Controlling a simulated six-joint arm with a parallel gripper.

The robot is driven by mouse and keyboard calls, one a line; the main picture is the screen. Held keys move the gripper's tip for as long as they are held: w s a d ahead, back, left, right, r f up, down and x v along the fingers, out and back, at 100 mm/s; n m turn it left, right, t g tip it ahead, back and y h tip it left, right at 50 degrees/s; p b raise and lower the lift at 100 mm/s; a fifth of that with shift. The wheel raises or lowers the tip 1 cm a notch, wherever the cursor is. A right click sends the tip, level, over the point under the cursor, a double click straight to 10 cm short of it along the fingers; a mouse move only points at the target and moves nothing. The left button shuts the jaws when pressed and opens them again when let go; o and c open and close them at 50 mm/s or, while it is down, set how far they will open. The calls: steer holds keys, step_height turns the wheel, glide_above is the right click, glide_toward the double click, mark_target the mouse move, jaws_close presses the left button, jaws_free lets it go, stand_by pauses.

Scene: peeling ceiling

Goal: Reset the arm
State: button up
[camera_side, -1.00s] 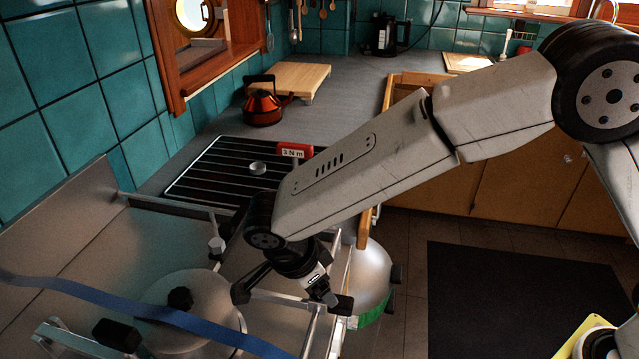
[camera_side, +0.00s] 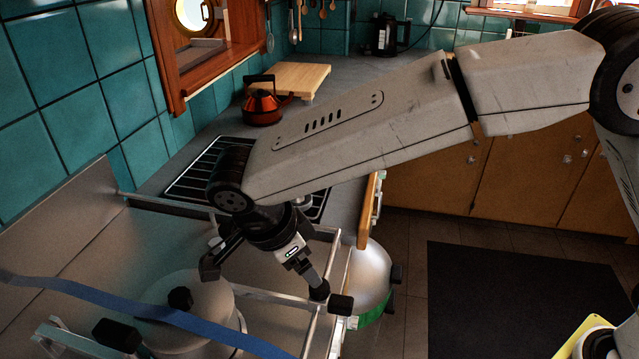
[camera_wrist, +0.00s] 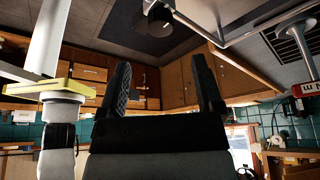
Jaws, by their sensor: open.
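My gripper (camera_side: 275,286) is open and empty in the side view. It hangs tilted below my wrist over the metal frame, its two dark fingers spread wide apart. In the wrist view my gripper (camera_wrist: 162,78) shows both fingers apart with nothing between them. My forearm reaches in from the right, over the hob. I cannot tell whether a finger touches the frame's rail.
A metal frame (camera_side: 268,297), a lidded pot (camera_side: 205,297) and a blue band (camera_side: 85,292) are at lower left. A rounded silver vessel (camera_side: 368,275) stands right of my gripper. Behind are the hob (camera_side: 190,175), orange kettle (camera_side: 262,108) and wooden board (camera_side: 300,76).

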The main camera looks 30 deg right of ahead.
steer(key=shift+d, duration=0.1)
steer(key=d+f+n+y, duration=0.3)
steer(key=d+n, duration=0.6)
steer(key=d, duration=0.7)
steer(key=s+d+f+n+t+y, duration=0.1)
steer(key=s+d+f+n+t, duration=0.1)
steer(key=s+d+n, duration=0.6)
steer(key=d+f+n, duration=0.1)
steer(key=d, duration=0.3)
steer(key=shift+s+d+f+t+y, duration=0.15)
steer(key=shift+s+t+y, duration=0.15)
